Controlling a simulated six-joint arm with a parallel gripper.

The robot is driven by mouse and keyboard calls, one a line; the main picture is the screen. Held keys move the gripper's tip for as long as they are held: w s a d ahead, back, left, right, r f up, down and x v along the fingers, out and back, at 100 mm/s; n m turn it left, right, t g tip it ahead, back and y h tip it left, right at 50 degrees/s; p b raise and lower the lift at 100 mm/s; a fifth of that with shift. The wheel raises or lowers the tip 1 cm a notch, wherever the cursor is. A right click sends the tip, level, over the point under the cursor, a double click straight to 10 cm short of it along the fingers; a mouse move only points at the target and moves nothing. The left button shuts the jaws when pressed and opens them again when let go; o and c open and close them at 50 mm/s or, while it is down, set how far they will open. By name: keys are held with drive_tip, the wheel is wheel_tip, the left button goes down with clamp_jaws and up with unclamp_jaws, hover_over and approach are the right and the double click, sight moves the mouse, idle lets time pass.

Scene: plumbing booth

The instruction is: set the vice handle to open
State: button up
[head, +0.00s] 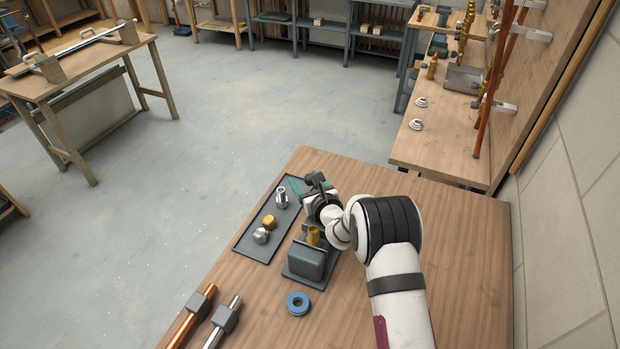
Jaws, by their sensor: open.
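The grey vice (306,262) stands on the wooden bench in the head view, on a dark base plate. A brass fitting (313,236) shows upright at its far side, beside my wrist. My gripper (308,184) is beyond the vice, over the tray's far right edge, and is open. A small teal part shows by the fingers; I cannot tell whether it belongs to the gripper or the vice. The vice handle cannot be made out; my wrist and gripper cover the area beyond the vice body.
A dark tray (250,243) left of the vice holds silver and brass fittings. A blue tape ring (298,303) lies in front. Copper (193,315) and steel (223,322) pipes lie at the front left. The bench (470,290) is clear at right.

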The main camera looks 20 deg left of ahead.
wheel_tip(320, 180, up, 4)
drive_tip(key=shift+r, duration=0.15)
drive_tip(key=d+r, duration=0.6)
drive_tip(key=d, duration=0.5)
drive_tip(key=shift+w+d+r, duration=0.3)
drive_tip(key=shift+r, duration=0.05)
drive_tip(key=s+r+n+g+y, duration=0.3)
drive_tip(key=s+r+n+g, duration=0.1)
drive_tip(key=s+r+n, duration=0.6)
drive_tip(key=s+d+f+n+g+h, duration=0.1)
drive_tip(key=s+d+n+g+h, duration=0.15)
drive_tip(key=s, duration=0.65)
drive_tip(key=s+d+n+g+h, duration=0.1)
drive_tip(key=s+d+n+g, duration=0.2)
drive_tip(key=s, duration=0.5)
drive_tip(key=s+d+f+n+h, duration=0.2)
drive_tip(key=s+d+f+h, duration=0.1)
drive_tip(key=s+d, duration=0.4)
drive_tip(key=s+d+f+n+g+h, duration=0.1)
drive_tip(key=s+d+f+n+h, duration=0.2)
drive_tip(key=s+d+h, duration=0.2)
drive_tip(key=s+d, duration=0.3)
drive_tip(key=shift+d, duration=0.4)
